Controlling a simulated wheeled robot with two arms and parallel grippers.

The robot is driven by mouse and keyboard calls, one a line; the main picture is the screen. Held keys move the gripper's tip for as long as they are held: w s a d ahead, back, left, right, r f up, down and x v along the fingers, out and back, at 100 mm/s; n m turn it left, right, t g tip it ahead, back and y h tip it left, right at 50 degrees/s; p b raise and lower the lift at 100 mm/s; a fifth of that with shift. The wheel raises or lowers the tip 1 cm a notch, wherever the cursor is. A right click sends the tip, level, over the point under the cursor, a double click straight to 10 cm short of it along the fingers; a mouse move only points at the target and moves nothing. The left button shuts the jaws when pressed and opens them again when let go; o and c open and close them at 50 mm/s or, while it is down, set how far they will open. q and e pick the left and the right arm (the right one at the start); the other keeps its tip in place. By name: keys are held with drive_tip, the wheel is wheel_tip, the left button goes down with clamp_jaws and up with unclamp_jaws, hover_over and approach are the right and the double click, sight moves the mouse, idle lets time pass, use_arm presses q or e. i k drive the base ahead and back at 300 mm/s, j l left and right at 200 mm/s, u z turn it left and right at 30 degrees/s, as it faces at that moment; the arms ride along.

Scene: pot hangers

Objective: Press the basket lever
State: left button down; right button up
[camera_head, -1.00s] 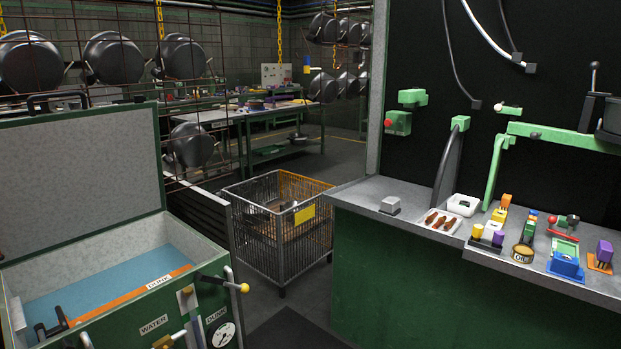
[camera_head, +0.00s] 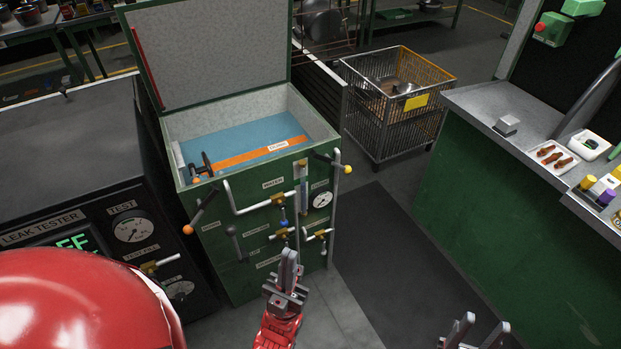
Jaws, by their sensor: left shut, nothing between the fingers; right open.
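The green dunk tank (camera_head: 240,255) stands open left of centre, with blue water and an orange bar inside. Its front and edges carry several levers: one with an orange knob (camera_head: 188,229) on the left, one with a black knob (camera_head: 231,231), and one with a yellow knob (camera_head: 347,169) at the right corner. The small labels are too blurred to tell which is the basket lever. My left gripper (camera_head: 289,258) is shut and empty, appearing just below the tank's lower valves. My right gripper (camera_head: 483,328) is open and empty at the bottom edge, right of centre.
A leak tester (camera_head: 80,215) with gauges stands left of the tank. A wire basket cart (camera_head: 385,120) stands behind to the right. A green workbench (camera_head: 480,200) fills the right side. A dark mat (camera_head: 410,270) lies on clear floor between.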

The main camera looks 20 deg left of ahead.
sight(230, 230)
drive_tip(key=u, duration=1.3)
drive_tip(key=k+j+z, duration=0.1)
drive_tip(key=j, duration=0.25)
drive_tip(key=k+j, duration=0.15)
drive_tip(key=j, duration=0.2)
drive_tip(key=k+j+z, duration=0.15)
drive_tip(key=j, duration=0.2)
